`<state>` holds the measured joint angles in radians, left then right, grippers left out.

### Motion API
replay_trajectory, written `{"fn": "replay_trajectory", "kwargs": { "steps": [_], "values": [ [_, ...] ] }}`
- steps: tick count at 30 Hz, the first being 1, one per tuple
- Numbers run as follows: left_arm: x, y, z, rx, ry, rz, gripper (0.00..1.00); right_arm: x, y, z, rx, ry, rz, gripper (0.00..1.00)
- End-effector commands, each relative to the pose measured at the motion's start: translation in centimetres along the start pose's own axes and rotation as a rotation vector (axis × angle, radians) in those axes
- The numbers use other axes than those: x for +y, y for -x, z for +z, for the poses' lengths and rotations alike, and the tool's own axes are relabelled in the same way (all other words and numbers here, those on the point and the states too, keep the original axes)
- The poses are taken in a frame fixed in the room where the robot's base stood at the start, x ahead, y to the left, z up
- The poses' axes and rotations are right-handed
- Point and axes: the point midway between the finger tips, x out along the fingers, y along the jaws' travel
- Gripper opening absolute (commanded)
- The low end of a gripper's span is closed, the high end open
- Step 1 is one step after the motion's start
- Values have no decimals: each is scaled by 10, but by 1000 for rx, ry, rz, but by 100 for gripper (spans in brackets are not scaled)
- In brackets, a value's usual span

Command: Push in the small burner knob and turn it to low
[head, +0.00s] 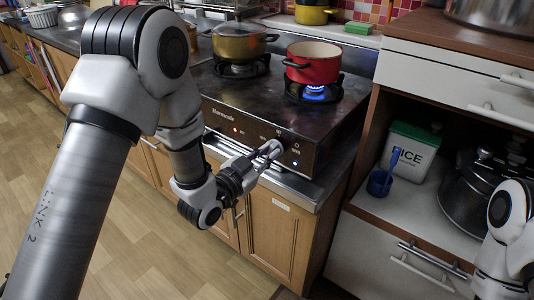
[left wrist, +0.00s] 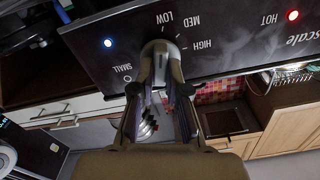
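The small burner knob (left wrist: 160,66) is a grey knob on the dark stove front, beside the printed words SMALL, LOW, MED and HIGH. My left gripper (head: 272,150) is at the right part of the stove front. In the left wrist view its fingers (left wrist: 160,82) come together around the knob and look shut on it. The fingers hide much of the knob, so its exact pointing direction is unclear. A blue flame (head: 315,93) burns under the red pot (head: 313,63). My right gripper is out of view; only part of the right arm shows at the lower right.
A yellow-green pot (head: 240,43) stands on the left burner of the stove (head: 270,92). A blue light (left wrist: 108,43) and a red light (left wrist: 292,15) glow on the panel.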

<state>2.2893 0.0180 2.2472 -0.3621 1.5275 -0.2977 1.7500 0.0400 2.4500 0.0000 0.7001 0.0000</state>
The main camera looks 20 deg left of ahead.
Motion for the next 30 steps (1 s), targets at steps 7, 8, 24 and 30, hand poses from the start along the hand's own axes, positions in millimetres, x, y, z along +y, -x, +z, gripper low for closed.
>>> {"fn": "replay_trajectory", "kwargs": {
  "steps": [7, 8, 24, 30],
  "values": [
    [0, 0, 1, 1, -48, 0, 0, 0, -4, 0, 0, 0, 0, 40],
    [0, 0, 0, 0, -50, 0, 0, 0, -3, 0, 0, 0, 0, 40],
    [0, 1, 0, -1, -47, 0, 40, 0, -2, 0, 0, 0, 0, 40],
    [0, 30, 1, -3, -42, -2, 40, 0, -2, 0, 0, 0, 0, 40]
  ]
}}
